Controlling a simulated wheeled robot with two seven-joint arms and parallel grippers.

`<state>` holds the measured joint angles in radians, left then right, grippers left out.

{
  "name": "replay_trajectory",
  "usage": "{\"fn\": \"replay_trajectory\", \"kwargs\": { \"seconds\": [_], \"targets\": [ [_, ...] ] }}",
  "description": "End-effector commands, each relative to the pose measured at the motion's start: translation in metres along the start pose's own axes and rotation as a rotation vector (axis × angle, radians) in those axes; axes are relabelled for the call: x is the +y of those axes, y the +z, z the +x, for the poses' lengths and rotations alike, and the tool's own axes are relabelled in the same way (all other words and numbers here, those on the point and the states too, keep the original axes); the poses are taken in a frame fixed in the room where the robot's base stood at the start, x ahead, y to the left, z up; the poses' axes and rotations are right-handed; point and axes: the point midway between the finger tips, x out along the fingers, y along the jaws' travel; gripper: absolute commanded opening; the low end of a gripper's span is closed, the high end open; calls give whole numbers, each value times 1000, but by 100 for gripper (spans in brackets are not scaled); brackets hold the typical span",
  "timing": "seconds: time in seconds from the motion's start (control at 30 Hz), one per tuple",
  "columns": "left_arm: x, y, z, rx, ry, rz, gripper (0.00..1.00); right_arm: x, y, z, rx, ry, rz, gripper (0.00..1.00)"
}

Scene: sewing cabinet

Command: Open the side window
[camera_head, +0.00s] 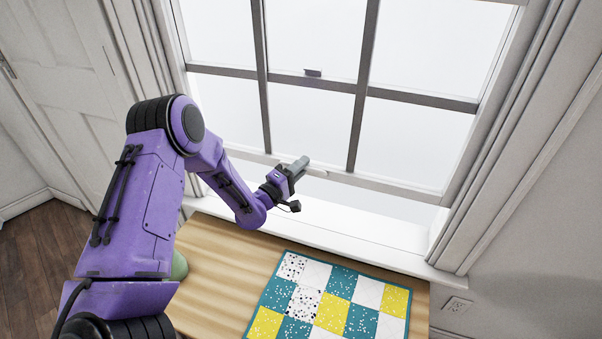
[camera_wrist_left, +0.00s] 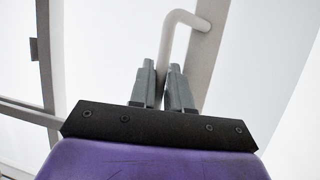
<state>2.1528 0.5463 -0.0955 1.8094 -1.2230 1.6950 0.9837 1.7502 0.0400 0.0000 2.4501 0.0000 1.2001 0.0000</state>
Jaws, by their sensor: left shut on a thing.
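The side window (camera_head: 410,140) is a sash window with dark and pale bars in the back wall. Its lower sash has a pale bottom rail (camera_head: 385,186), with a bright gap showing between that rail and the sill. A small white handle (camera_head: 318,173) sits on the rail. My left gripper (camera_head: 301,164) reaches in from the left and is at the handle. In the left wrist view the handle (camera_wrist_left: 181,18) is a bent white bar, and its lower end passes between the two grey fingers of my left gripper (camera_wrist_left: 162,75), shut on it. My right gripper is out of view.
A white sill (camera_head: 360,246) runs below the window. A wooden table (camera_head: 215,262) stands in front, with a teal, yellow and white patchwork quilt (camera_head: 335,305). A green object (camera_head: 180,265) is partly hidden behind my left arm. A small dark latch (camera_head: 313,72) is on the middle rail.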

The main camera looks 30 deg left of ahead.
Motion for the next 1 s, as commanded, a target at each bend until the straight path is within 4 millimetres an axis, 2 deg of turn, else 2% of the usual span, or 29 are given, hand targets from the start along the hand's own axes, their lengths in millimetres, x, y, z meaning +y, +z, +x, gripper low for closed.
{"fn": "replay_trajectory", "kwargs": {
  "seconds": [0.03, 0.2, 0.3, 0.53, 0.93, 0.97, 1.0],
  "targets": [
    [28, -3, 6, 3, 6, 0, 0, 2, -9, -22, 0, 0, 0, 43],
    [63, -6, 12, 4, 5, 1, 0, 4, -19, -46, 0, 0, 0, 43],
    [77, -7, 14, 4, 4, 1, 0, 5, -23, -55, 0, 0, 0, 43],
    [91, -8, 16, 4, 3, 0, 0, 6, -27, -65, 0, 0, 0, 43],
    [92, -8, 16, 3, 2, 0, 0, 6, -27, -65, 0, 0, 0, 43],
    [92, -8, 16, 3, 2, 0, 20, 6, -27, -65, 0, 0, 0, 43],
    [92, -8, 16, 2, 2, 0, 23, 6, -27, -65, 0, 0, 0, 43]
  ]
}}
